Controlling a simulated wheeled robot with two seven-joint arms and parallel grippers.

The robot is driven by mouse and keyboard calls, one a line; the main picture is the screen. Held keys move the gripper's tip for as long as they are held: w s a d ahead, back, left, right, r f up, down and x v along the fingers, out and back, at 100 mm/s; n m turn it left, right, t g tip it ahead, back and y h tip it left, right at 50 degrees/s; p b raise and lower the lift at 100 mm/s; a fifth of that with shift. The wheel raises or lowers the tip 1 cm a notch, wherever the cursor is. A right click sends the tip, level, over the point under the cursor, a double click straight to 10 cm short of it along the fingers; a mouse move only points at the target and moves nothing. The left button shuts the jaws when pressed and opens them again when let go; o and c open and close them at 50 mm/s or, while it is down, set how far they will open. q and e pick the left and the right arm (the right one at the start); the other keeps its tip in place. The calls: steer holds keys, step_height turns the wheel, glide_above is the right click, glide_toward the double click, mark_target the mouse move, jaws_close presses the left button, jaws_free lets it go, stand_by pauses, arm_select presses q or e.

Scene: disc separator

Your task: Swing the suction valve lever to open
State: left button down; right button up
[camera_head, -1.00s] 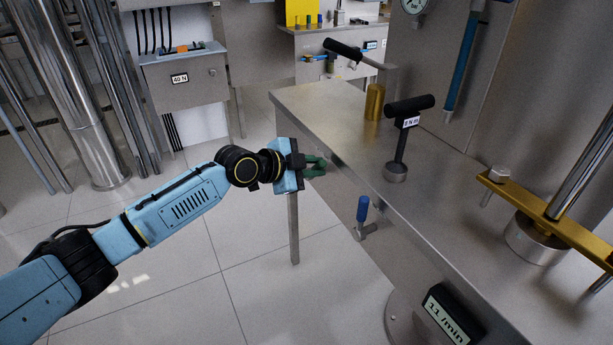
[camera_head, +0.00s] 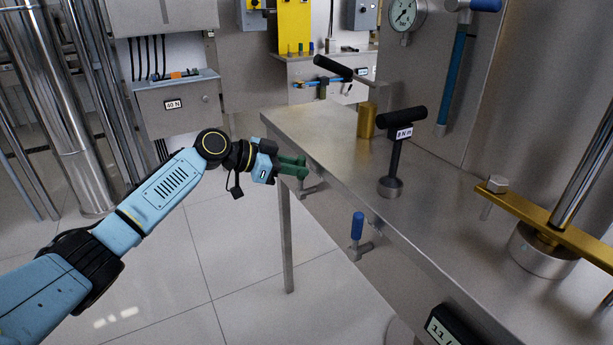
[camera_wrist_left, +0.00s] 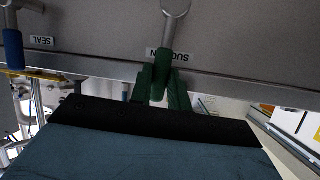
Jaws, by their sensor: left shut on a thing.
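The suction valve lever shows in the left wrist view with its grey arm (camera_wrist_left: 170,30) running down from a round pivot at the top edge to a green handle (camera_wrist_left: 161,68). A label beside it reads partly "SUCTION", upside down and half covered by the lever. My left gripper (camera_wrist_left: 162,88) is shut on that handle, one green finger on each side. In the head view my left gripper (camera_head: 293,167) is at the bench's left side, below the top. The grey lever arm (camera_head: 308,190) shows just below the fingers. The right gripper is out of view.
A blue-handled lever (camera_head: 357,227) sits on the same bench side, nearer; a "SEAL" label (camera_wrist_left: 42,41) shows in the wrist view. The steel bench (camera_head: 310,128) carries a black T-handle tool (camera_head: 397,150) and a brass post (camera_head: 367,120). The floor at left is open.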

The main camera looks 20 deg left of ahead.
arm_select(q)
steer(key=shift+w+a+n+h, duration=0.25)
steer(key=shift+a+n+h, duration=0.05)
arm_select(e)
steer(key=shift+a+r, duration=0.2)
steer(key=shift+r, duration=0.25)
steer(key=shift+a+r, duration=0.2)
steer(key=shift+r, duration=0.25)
arm_select(q)
steer(key=c, duration=1.3)
jaws_free()
steer(key=shift+p+v, duration=0.8)
steer(key=shift+v, duration=5.85)
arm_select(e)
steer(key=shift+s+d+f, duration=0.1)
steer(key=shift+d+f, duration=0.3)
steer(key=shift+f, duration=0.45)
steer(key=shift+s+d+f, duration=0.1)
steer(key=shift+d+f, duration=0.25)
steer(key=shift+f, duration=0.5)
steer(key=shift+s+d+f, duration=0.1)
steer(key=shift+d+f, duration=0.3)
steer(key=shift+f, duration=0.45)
arm_select(q)
steer(key=shift+w+r, duration=0.1)
steer(key=shift+r, duration=0.2)
